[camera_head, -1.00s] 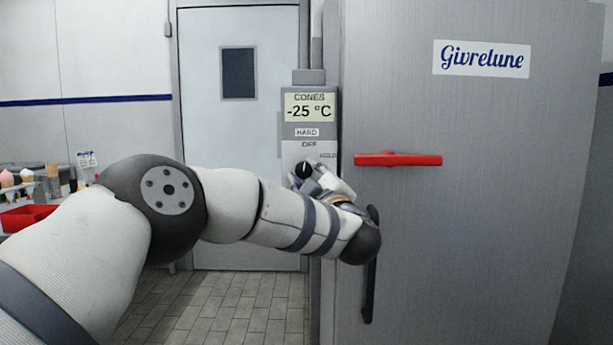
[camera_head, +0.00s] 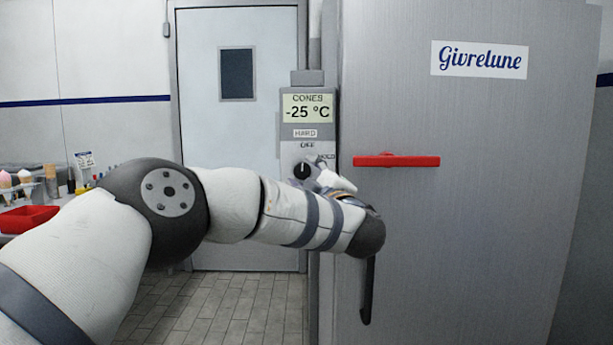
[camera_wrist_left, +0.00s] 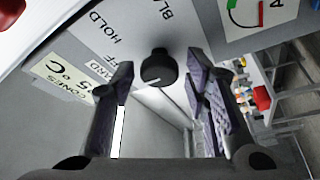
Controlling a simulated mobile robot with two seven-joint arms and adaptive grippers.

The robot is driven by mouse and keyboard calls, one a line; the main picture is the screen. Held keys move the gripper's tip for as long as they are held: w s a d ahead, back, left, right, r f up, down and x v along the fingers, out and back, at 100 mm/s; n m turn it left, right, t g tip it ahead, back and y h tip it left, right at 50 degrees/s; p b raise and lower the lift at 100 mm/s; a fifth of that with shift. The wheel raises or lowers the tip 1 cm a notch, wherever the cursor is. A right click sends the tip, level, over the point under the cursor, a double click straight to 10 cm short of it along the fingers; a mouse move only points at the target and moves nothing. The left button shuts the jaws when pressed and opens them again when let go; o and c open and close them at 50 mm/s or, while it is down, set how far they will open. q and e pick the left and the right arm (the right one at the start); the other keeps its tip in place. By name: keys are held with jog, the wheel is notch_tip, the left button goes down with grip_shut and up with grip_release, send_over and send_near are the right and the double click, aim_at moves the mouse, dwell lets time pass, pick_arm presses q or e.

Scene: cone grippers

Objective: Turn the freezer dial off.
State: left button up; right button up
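The freezer dial (camera_head: 302,171) is a round black knob on the grey control panel (camera_head: 289,150), below the OFF label. It also shows in the left wrist view (camera_wrist_left: 158,68), near the HOLD and OFF lettering. I cannot tell surely which label its pale mark points at. My left gripper (camera_head: 319,175) is at the right of the dial in the head view, partly hidden by its own wrist. In the left wrist view its fingers (camera_wrist_left: 160,84) are spread, with the dial in the gap between them and no finger visibly touching it. My right gripper is out of view.
The panel's display (camera_head: 308,108) reads CONES -25 °C, with a HARD label below. A red tray (camera_head: 28,218) is at the left. The tiled floor is clear.

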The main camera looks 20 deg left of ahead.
pick_arm(q)
jog(key=v, duration=1.2)
